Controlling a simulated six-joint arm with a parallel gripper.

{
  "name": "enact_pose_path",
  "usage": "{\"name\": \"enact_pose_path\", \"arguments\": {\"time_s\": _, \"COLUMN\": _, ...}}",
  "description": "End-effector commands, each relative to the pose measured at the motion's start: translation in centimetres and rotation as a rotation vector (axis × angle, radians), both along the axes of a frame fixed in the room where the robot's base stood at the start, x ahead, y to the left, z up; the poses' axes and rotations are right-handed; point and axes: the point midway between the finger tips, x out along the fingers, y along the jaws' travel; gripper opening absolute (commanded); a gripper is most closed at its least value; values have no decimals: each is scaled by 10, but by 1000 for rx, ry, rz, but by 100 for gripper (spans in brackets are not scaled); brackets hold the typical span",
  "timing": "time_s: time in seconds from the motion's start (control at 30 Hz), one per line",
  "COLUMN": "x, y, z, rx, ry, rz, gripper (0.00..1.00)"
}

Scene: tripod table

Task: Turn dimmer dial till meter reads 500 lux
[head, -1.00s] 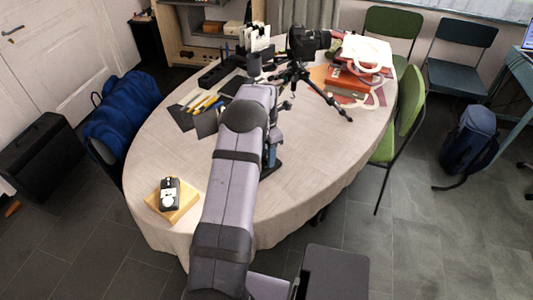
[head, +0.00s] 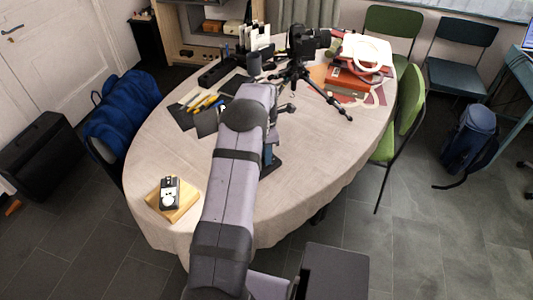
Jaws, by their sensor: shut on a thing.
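A small dark handheld device with a white round part (head: 168,194) lies on a wooden block (head: 184,211) at the table's near left. It looks like the meter; its reading is too small to make out. My arm reaches over the middle of the table and bends down on its far side. My gripper is hidden behind my arm, so its fingers do not show. A bluish part and a dark flat base (head: 273,167) peek out to the right of my arm. I cannot tell whether these belong to the dimmer; no dial is visible.
A camera on a black tripod (head: 296,75) stands at the back of the round table (head: 310,150). Red books (head: 352,79) lie right of it. A dark cup (head: 254,65), pens and dark cards (head: 206,122) lie at the back left. The table's right front is clear.

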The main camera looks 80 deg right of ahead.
Motion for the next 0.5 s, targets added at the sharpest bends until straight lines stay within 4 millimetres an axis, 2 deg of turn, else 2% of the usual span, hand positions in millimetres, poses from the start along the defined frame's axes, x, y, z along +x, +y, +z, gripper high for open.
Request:
{"name": "enact_pose_path", "arguments": {"time_s": 0.3, "x": 1, "y": 0, "z": 0, "rx": 0, "ry": -1, "rz": -14, "gripper": 0}}
{"name": "enact_pose_path", "arguments": {"time_s": 0.33, "x": 1, "y": 0, "z": 0, "rx": 0, "ry": -1, "rz": -14, "gripper": 29}}
{"name": "enact_pose_path", "arguments": {"time_s": 0.37, "x": 1, "y": 0, "z": 0, "rx": 0, "ry": -1, "rz": -13, "gripper": 37}}
{"name": "enact_pose_path", "arguments": {"time_s": 0.4, "x": 1, "y": 0, "z": 0, "rx": 0, "ry": -1, "rz": -13, "gripper": 41}}
{"name": "enact_pose_path", "arguments": {"time_s": 0.5, "x": 1, "y": 0, "z": 0, "rx": 0, "ry": -1, "rz": -13, "gripper": 41}}
